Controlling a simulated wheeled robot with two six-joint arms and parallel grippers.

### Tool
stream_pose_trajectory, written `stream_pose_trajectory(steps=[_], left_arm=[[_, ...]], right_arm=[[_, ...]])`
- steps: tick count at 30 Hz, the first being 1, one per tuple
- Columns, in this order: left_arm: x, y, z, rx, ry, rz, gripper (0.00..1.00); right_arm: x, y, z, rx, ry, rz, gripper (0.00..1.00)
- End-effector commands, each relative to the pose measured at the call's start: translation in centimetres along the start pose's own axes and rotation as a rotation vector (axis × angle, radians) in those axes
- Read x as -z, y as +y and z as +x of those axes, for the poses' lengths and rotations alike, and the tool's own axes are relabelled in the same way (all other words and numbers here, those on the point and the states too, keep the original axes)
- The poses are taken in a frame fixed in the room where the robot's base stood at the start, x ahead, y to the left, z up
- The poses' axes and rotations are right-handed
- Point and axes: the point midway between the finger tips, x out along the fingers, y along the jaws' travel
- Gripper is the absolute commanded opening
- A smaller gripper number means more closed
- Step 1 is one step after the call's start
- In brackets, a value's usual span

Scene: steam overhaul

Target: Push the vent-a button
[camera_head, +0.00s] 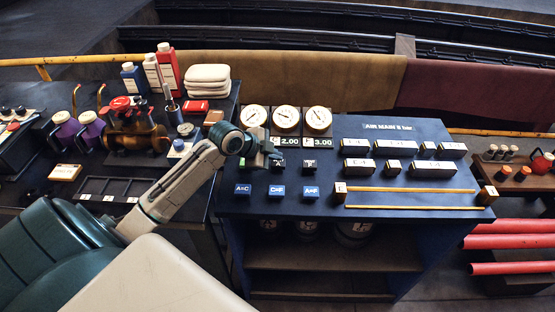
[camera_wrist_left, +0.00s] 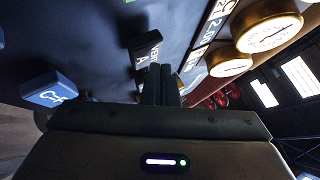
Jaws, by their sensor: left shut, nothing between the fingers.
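The vent-a button is a black block with a white label reading VENT A, seen in the left wrist view (camera_wrist_left: 146,48). My left gripper (camera_wrist_left: 160,72) is shut and empty, its dark fingertips right by the button's labelled side. I cannot tell whether they touch it. In the head view my left gripper (camera_head: 270,152) is over the console's far left part, just below the gauges, and partly hides the dark buttons under it. My right gripper is not in view.
Blue buttons marked A=C (camera_head: 243,190), C=F (camera_head: 277,191) and A=F (camera_head: 311,192) line the console's near side. Round gauges (camera_head: 286,118) stand behind the gripper. Labelled blocks (camera_head: 360,167) and yellow rods (camera_head: 410,190) lie to the right. Bottles (camera_head: 167,68) stand back left.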

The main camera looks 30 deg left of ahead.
Motion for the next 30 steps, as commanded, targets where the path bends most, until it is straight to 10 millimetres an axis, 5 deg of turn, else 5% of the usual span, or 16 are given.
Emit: stream_pose_trajectory(steps=[11,30], left_arm=[[0.2,-0.2,-0.3,0.001,0.001,0.000,0.00],[3.2,-3.2,-4.4,0.001,0.001,0.000,0.00]], right_arm=[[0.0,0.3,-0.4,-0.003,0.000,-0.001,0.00],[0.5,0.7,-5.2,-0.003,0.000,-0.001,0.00]])
